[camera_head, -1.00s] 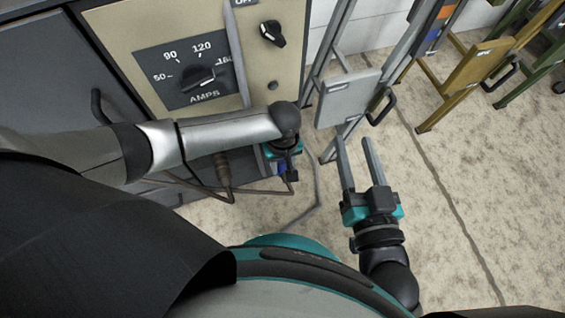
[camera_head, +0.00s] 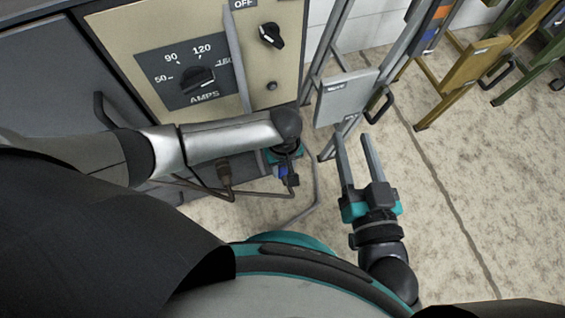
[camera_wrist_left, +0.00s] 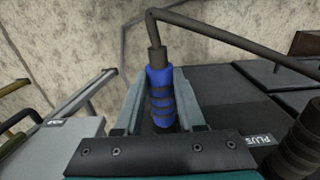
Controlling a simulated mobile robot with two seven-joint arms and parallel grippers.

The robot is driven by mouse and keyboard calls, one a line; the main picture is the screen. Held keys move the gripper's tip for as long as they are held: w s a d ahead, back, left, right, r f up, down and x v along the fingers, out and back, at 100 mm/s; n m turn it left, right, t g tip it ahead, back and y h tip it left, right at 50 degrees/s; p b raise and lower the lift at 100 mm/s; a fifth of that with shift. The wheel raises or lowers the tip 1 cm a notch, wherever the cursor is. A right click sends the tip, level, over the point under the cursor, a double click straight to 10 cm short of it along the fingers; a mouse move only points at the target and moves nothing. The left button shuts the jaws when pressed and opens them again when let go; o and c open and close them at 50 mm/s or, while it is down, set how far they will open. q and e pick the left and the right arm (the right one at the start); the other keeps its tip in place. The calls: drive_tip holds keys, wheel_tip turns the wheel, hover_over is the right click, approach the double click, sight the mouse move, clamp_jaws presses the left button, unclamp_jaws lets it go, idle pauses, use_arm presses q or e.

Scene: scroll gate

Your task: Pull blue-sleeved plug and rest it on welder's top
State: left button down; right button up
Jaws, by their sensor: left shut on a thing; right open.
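The blue-sleeved plug (camera_wrist_left: 161,93) stands between the two fingers of my left gripper (camera_wrist_left: 163,90) in the left wrist view, with a dark cable leaving its far end. The gripper is shut on it. In the head view my left arm mostly covers the left gripper, and a bit of the blue sleeve (camera_head: 290,177) shows below it, close to the welder's lower front. Whether the plug is still in its socket is hidden. The welder (camera_head: 130,60) has a beige panel with an AMPS dial; its top is not clearly in view. My right gripper (camera_head: 355,165) is open and empty above the floor.
A brown plug (camera_head: 223,172) with its own cable sits left of the blue one; a "PLUS" label shows in the left wrist view (camera_wrist_left: 258,140). Grey (camera_head: 346,98) and yellow (camera_head: 475,65) folding stands are at the right. The floor in front is clear.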

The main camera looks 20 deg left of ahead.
use_arm(q)
drive_tip(key=shift+s+d+p, duration=0.55)
drive_tip(key=shift+s+p, duration=0.1)
drive_tip(key=shift+s, duration=0.1)
drive_tip(key=shift+s+d+p, duration=0.5)
drive_tip(key=shift+s+p, duration=0.1)
drive_tip(key=shift+s, duration=0.15)
